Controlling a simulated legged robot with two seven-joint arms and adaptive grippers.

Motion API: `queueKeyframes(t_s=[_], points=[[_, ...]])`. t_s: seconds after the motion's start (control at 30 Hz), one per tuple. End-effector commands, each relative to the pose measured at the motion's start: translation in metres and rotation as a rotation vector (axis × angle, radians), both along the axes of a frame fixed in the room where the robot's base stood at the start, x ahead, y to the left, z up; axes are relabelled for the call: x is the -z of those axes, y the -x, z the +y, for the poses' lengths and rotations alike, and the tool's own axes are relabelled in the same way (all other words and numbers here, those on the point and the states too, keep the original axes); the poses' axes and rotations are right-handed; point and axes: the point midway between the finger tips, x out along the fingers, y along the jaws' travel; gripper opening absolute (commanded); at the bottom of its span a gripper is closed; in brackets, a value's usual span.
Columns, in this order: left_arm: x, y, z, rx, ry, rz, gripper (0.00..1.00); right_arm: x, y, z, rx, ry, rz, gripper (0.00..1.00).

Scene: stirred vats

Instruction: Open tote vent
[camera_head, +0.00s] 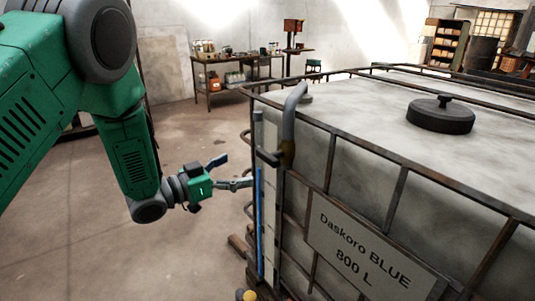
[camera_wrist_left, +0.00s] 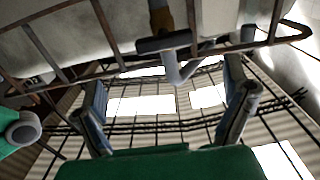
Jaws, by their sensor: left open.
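The tote (camera_head: 400,190) is a large pale tank in a rusty cage, with a sign reading "Daskoro BLUE 800 L". At its near left corner a grey bent pipe (camera_head: 290,112) rises over the top edge. A brass-coloured fitting (camera_head: 287,153) with a dark handle (camera_head: 268,157) sits on it; this looks like the vent. My left gripper (camera_head: 246,183) is open and empty, just left of and below the handle. In the left wrist view the dark handle (camera_wrist_left: 165,43) lies beyond the gap between the open fingers (camera_wrist_left: 165,80). My right gripper is not in view.
A round black lid (camera_head: 440,115) sits on the tote top. Cage bars (camera_head: 395,197) run close to the gripper. A blue-filled vertical tube (camera_head: 260,220) runs down the corner. Open floor (camera_head: 200,255) lies to the left; a bench with jars (camera_head: 235,82) stands at the back.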

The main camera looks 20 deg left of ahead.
Motion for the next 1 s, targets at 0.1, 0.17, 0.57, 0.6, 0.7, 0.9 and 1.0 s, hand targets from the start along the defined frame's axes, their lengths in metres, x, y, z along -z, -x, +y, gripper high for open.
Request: queueKeyframes(t_s=[0.1, 0.17, 0.57, 0.6, 0.7, 0.9, 1.0], points=[[0.001, -0.022, -0.013, 0.002, 0.003, 0.000, 0.93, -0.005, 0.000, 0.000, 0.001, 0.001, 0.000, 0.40], [0.001, -0.032, -0.017, 0.002, 0.007, -0.001, 0.93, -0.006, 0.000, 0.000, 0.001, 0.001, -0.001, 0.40], [0.002, -0.076, -0.048, -0.002, 0.011, 0.001, 0.93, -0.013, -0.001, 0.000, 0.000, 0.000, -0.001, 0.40], [0.002, -0.078, -0.051, -0.002, 0.009, 0.001, 0.93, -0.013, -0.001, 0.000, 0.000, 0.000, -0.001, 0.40], [0.002, -0.080, -0.055, -0.002, 0.007, 0.002, 0.93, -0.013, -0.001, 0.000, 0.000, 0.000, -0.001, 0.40], [0.001, -0.079, -0.056, -0.002, 0.006, 0.001, 0.93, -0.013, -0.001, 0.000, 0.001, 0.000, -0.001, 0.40], [0.002, -0.079, -0.054, -0.002, 0.008, 0.001, 0.61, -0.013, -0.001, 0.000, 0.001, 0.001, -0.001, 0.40]])
